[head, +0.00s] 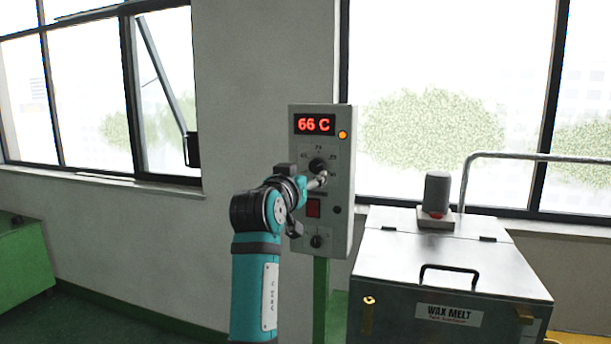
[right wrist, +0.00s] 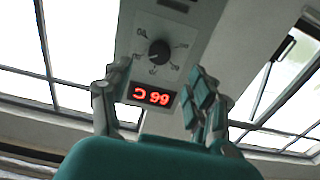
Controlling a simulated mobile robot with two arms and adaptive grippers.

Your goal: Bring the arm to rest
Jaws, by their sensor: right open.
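The grey control box (head: 345,215) stands on a green post and shows "66 C" in red on its display (head: 314,125). Its upper dark knob (head: 318,164) has a marked scale around it; it also shows in the right wrist view (right wrist: 159,52), where the box appears upside down. My right gripper (head: 318,181) is at the box's front, close to the upper knob, and partly hidden by my teal arm. In the right wrist view my right gripper (right wrist: 158,105) has its fingers wide apart with nothing between them. The knob lies beyond the fingertips. My left gripper is not in view.
An orange lamp (head: 342,135) glows beside the display. A lower knob (head: 317,241) is on the same box. A metal wax melt tank (head: 450,255) with a handled lid stands at right. A green cabinet (head: 25,262) is at far left. Floor between shows free.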

